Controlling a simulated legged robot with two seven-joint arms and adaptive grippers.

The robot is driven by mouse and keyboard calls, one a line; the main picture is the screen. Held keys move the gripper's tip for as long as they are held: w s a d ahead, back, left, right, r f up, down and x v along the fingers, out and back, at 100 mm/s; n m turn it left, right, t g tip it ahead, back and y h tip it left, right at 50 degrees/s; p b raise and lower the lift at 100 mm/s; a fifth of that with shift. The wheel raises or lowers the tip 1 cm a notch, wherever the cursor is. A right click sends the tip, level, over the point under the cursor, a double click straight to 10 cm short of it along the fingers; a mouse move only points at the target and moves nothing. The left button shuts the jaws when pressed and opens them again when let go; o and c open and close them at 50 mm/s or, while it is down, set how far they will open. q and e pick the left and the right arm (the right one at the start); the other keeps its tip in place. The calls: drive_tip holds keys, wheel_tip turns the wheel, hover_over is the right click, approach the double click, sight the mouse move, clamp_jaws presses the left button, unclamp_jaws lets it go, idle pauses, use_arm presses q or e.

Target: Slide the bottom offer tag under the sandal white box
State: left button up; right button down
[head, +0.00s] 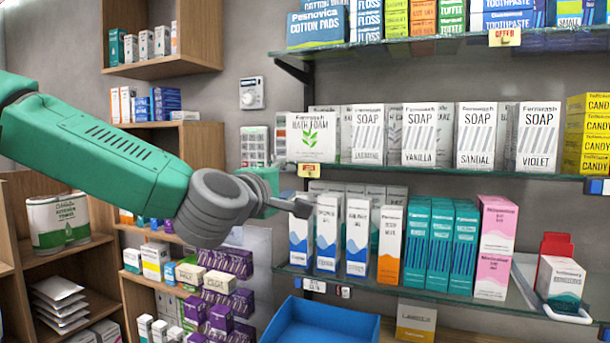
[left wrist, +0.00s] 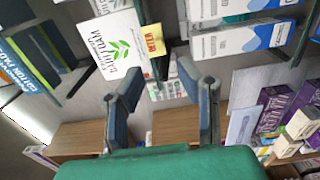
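The bottom offer tag (head: 309,170), small and yellow, sits on the middle shelf's front edge below the bath foam box (head: 318,138). It also shows in the left wrist view (left wrist: 155,40), beside the white box with a green leaf. The sandal white box (head: 477,136) stands on the same shelf, farther right, between the vanilla and violet soap boxes. My left gripper (head: 290,194) is just below and left of the tag, apart from it. In the left wrist view, its fingers (left wrist: 168,88) are spread with nothing between them. My right gripper is in neither view.
Another offer tag (head: 505,37) hangs on the top shelf edge. White and blue boxes (head: 327,240) stand on the lower shelf close to my left gripper. A blue bin (head: 320,322) is below. The middle shelf's front edge (head: 420,171) looks clear between tag and sandal box.

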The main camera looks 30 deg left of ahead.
sight(306, 176)
use_arm(q)
drive_tip(key=w, duration=0.3)
drive_tip(key=w+p, duration=0.1)
drive_tip(key=w, duration=0.4)
drive_tip(key=shift+w+a, duration=0.35)
drive_tip(key=shift+a, duration=0.05)
drive_tip(key=shift+f, duration=0.1)
clamp_jaws()
